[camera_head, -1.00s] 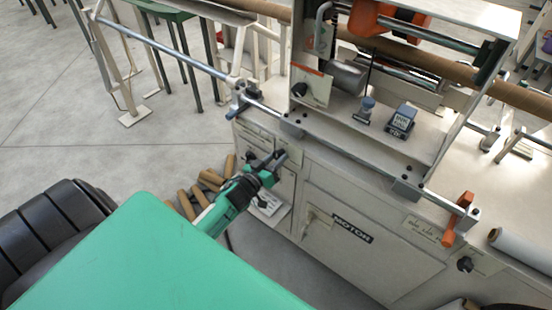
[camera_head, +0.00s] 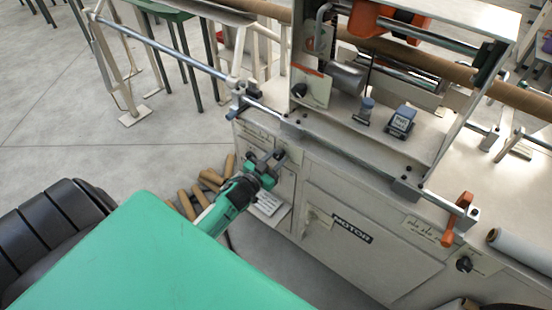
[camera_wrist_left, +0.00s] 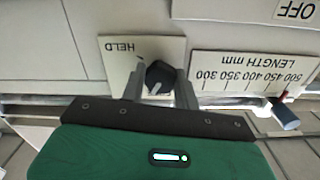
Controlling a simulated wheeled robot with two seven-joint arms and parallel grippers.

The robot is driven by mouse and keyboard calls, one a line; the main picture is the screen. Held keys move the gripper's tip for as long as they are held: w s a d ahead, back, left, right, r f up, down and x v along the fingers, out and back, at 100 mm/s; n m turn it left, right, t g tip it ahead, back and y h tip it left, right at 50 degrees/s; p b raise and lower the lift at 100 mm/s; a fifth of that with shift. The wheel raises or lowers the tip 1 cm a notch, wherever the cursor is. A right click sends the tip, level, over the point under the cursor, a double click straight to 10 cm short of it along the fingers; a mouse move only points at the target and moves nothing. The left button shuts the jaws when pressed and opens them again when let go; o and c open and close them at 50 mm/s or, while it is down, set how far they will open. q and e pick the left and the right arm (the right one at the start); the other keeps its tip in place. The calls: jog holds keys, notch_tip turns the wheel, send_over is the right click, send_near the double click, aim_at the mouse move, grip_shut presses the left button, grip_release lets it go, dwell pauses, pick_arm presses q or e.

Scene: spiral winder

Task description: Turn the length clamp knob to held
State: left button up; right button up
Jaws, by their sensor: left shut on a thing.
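The length clamp knob (camera_wrist_left: 160,77) is small, dark and round, with a white pointer mark. It sits on a pale plate (camera_wrist_left: 113,72) lettered HELD, which reads at the plate's upper left in the left wrist view. The pointer mark faces the lower part of that view, towards my gripper body. My left gripper (camera_wrist_left: 160,88) has one finger on each side of the knob and is shut on it. In the head view my left gripper (camera_head: 266,164) is at the cabinet's left front, hiding the knob. My right gripper is not in view.
A LENGTH mm scale (camera_wrist_left: 255,72) with a dark slider (camera_wrist_left: 284,115) is right of the knob. The cabinet (camera_head: 345,262) carries a MOTOR label and an orange handle (camera_head: 457,215). Brown tubes (camera_head: 187,203) lie on the floor left of my gripper.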

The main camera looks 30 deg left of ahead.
pick_arm(q)
jog(key=m, duration=0.2)
jog(key=shift+m, duration=1.3)
jog(key=m+b, duration=0.1)
jog(key=m, duration=0.3)
jog(key=shift+m, duration=1.2)
jog(key=m+b, duration=0.1)
jog(key=m, duration=0.1)
jog(key=shift+m, duration=0.4)
jog(key=m+b, duration=0.1)
jog(key=m, duration=0.2)
jog(key=shift+r+m+b, duration=0.1)
jog(key=shift+m+b, duration=0.3)
jog(key=shift+m, duration=0.5)
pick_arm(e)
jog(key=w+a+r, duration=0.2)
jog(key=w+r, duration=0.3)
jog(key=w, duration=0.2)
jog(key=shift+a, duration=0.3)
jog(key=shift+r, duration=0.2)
